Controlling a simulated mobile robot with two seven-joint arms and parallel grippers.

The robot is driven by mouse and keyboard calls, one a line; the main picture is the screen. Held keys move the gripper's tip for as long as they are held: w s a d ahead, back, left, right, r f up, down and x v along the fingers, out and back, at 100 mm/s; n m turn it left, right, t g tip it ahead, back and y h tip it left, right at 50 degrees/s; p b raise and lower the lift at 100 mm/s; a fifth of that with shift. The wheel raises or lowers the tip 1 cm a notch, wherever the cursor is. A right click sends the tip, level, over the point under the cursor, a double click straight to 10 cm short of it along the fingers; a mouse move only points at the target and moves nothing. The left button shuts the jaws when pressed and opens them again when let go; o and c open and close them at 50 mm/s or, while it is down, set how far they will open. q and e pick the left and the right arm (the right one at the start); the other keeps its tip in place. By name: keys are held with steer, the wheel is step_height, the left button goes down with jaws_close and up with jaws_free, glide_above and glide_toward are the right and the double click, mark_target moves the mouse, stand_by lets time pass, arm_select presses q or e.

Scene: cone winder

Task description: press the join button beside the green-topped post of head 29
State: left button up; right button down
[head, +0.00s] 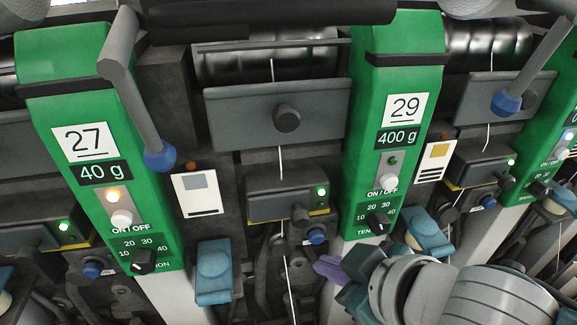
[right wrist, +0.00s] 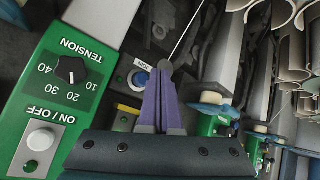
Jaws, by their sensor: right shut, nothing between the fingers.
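The green-topped post of head 29 (head: 397,110) stands right of centre in the head view, with plates reading 29 and 400 g. The blue join button (head: 316,236) sits to its left, below a grey box with a lit green lamp. In the right wrist view the join button (right wrist: 140,79) shows with its JOIN label, beside the green post (right wrist: 50,95). My right gripper (head: 322,266) is shut and empty, its purple fingers just below the button. In the right wrist view its fingertips (right wrist: 164,68) are right of the button; contact cannot be told. My left gripper is out of view.
The post of head 27 (head: 95,120) stands at left with its own blue button (head: 92,269). A tension knob (head: 379,221) and white ON/OFF button (head: 388,182) are on post 29. A yarn (head: 286,265) hangs near my right gripper. Teal parts (head: 213,270) jut out below.

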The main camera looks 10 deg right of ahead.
steer(key=s+p, duration=0.1)
steer(key=s, duration=0.3)
stand_by(0.8)
steer(key=s+d+r+m+g+h, duration=0.25)
steer(key=s+d+r, duration=0.2)
steer(key=s, duration=0.25)
steer(key=s+d+r+m+g+h, duration=0.1)
steer(key=s+d+r+m+g, duration=0.3)
steer(key=s, duration=0.4)
step_height(320, 180, up, 32)
steer(key=t+p, duration=0.1)
steer(key=p, duration=3.1)
steer(key=shift+w+a+r+n+p, duration=0.2)
steer(key=shift+w+r+n+p, duration=0.1)
steer(key=shift+w+n, duration=0.1)
steer(key=shift+f+y, duration=0.1)
steer(key=shift+y, duration=0.15)
